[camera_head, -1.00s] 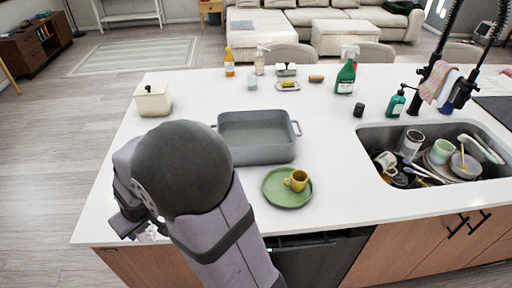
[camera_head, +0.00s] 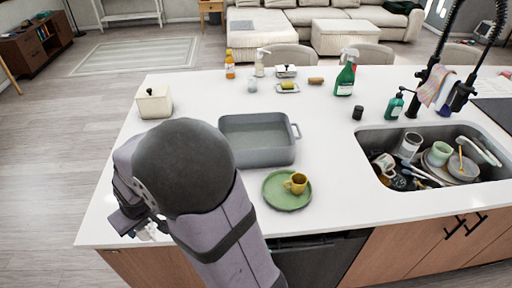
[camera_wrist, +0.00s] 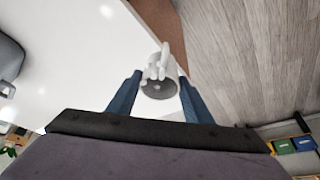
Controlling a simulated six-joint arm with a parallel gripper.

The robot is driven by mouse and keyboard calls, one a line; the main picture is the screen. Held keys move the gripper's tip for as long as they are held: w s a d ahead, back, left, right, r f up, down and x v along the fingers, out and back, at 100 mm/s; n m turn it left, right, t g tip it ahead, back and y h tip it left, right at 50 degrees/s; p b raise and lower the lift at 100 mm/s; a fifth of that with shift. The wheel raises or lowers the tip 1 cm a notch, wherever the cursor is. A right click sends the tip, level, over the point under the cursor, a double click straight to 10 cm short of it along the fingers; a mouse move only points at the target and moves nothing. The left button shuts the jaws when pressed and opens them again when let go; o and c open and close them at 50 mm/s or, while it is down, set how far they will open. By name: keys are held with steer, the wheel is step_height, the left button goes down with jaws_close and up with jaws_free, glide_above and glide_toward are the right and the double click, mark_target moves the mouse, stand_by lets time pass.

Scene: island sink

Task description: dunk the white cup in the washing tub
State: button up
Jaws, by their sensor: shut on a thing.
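The grey washing tub (camera_head: 265,157) stands on the white island top, right of my arm; its left end is partly hidden by my arm. A grey edge, likely the tub (camera_wrist: 10,58), shows at the left of the wrist view. My gripper (camera_wrist: 160,77) is at the counter's near left corner, left of the tub, mostly hidden by my arm in the head view. Its blue fingers are shut on a small white and grey thing (camera_wrist: 160,88); I cannot tell whether it is the white cup. A whitish cup (camera_head: 384,161) also lies among dishes in the sink.
A cream lidded box (camera_head: 153,103) is behind my arm. Bottles and soap things line the back. The sink (camera_head: 400,202) at right is full of dishes.

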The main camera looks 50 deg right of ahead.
mark_target(155, 241)
steer(key=shift+r+p, duration=2.3)
steer(key=shift+r, duration=0.65)
steer(key=shift+f, duration=0.15)
steer(key=s+f+b, duration=0.1)
steer(key=f, duration=0.2)
steer(key=s+f+b, duration=0.1)
steer(key=f+b, duration=0.1)
steer(key=f, duration=0.2)
steer(key=s+f+b, duration=0.1)
steer(key=f+b, duration=0.1)
steer(key=f, duration=0.2)
steer(key=shift+s, duration=0.35)
steer(key=shift+r, duration=0.1)
